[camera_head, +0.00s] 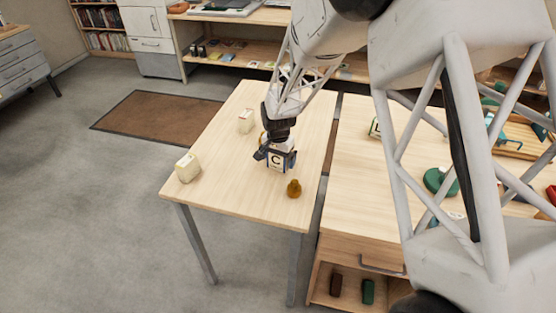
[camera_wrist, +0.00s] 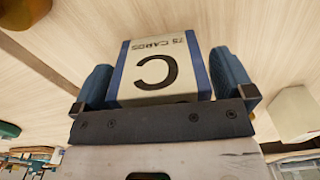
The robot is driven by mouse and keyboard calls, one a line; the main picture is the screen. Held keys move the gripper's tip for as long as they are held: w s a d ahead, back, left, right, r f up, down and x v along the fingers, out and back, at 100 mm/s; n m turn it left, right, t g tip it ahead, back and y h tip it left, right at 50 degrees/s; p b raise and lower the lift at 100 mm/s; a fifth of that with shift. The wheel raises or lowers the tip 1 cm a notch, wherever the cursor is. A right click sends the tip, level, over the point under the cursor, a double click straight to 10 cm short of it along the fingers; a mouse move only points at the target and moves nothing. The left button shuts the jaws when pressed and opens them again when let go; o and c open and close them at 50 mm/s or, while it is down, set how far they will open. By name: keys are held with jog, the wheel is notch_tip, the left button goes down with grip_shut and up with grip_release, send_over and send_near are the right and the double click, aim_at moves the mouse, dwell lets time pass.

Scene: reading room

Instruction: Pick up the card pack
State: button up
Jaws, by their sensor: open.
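The card pack (camera_wrist: 159,70) is a white box with blue edges, a large black "C" and the print "75 CARDS". In the head view, the card pack (camera_head: 276,159) stands on the light wooden table (camera_head: 230,185), near its right side. My gripper (camera_wrist: 165,85) has its two blue fingers on either side of the pack, and narrow gaps seem to show beside it. In the head view my gripper (camera_head: 275,156) is at the pack from above. The jaws are open. The pack's far side is hidden.
A small amber-brown object (camera_head: 294,188) stands close to the pack, toward the table's front edge. Two cream blocks stand on the left, one at the corner (camera_head: 187,167) and one farther back (camera_head: 246,121). A second table (camera_head: 360,190) with several objects adjoins on the right.

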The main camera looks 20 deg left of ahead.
jog(key=shift+c, duration=0.2)
jog(key=c, duration=0.8)
jog(key=shift+r, duration=0.15)
jog(key=shift+r, duration=4.9)
